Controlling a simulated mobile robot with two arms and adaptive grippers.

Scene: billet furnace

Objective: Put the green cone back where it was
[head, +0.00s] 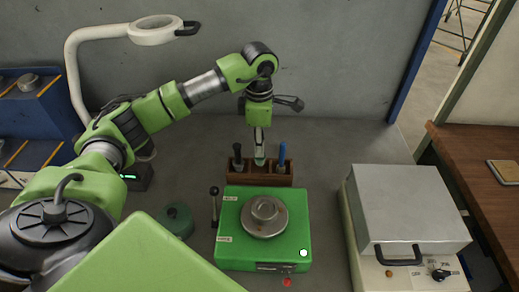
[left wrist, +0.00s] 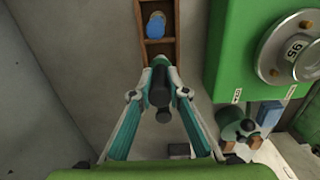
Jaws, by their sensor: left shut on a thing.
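A brown wooden rack (head: 270,178) stands behind the green device; it also shows at the top of the left wrist view (left wrist: 161,48). My left gripper (head: 260,153) points down at the rack's middle, between a dark handle (head: 238,153) and a blue handle (head: 282,153). It is shut on a small pale green piece, which I take as the green cone (head: 260,162), mostly hidden by the fingers. In the left wrist view the fingertips (left wrist: 160,68) meet behind a dark rounded shape (left wrist: 160,97). I cannot tell whether the cone touches the rack. My right gripper is out of view.
The green device (head: 232,250) carries a round metal weight (head: 264,215) and has a black-knobbed lever (head: 214,195) at its left. A dark green knobbed object (head: 176,218) stands left of it. A grey lidded box (head: 405,208) stands right. The bench between rack and box is clear.

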